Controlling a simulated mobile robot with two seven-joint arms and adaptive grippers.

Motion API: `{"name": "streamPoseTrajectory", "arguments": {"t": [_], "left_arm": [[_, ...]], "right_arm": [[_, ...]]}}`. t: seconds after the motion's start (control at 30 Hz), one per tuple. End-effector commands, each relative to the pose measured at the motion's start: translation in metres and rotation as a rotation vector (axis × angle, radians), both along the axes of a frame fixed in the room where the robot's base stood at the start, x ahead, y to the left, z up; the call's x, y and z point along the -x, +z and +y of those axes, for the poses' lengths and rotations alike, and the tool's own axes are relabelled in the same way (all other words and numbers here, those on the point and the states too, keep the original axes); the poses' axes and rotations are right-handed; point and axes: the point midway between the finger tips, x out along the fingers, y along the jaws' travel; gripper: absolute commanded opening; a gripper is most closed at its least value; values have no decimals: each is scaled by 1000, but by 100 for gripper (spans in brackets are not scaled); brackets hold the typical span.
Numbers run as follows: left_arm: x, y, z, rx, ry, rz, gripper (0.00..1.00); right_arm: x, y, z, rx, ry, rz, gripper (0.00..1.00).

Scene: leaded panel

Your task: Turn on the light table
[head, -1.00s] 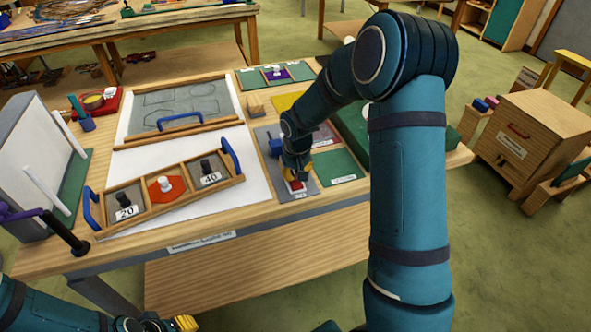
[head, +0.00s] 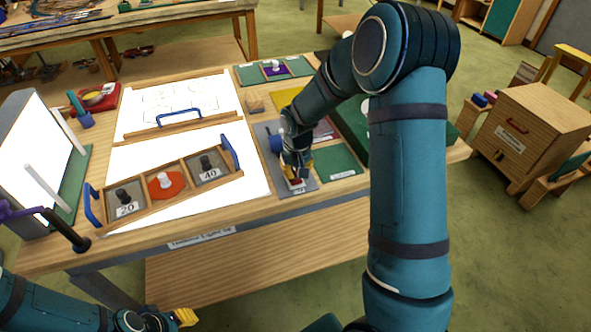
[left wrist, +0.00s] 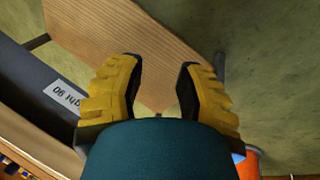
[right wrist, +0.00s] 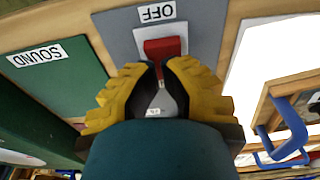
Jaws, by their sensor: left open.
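The light table's white panel (head: 135,165) is brightly lit in the head view. A lit corner (right wrist: 270,50) also shows in the right wrist view. The switch with its red handle (right wrist: 163,47) is on a grey plate (right wrist: 206,25), beside an "OFF" label (right wrist: 155,12). My right gripper (right wrist: 158,66) has its fingertips drawn together right at the red handle; contact is hard to tell. In the head view my right gripper (head: 296,176) partly hides the switch. My left gripper (left wrist: 160,65) is open and empty, low in front of the table.
A wooden tray (head: 150,205) with labelled weights and blue handles lies on the panel. An upright screen (head: 35,150) at left is also bright. A green "SOUND" plate (right wrist: 60,85) is beside the switch plate. A wooden cabinet (head: 535,130) stands at right.

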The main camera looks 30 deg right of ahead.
Motion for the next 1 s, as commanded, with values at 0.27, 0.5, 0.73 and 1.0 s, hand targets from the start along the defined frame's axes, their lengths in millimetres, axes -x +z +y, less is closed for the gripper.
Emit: {"name": "streamPoseTrajectory", "arguments": {"t": [0.27,0.5,0.73,1.0], "left_arm": [[-3,11,1,-2,6,-7,34],[-11,31,2,-6,18,-25,34],[-11,34,2,-6,20,-25,34],[-11,37,2,-4,19,-25,34]], "right_arm": [[-2,14,-1,0,0,-1,0],[-10,57,-3,0,-1,-6,0],[-19,103,-5,0,0,-3,0],[-24,134,-6,0,1,-1,0]]}}
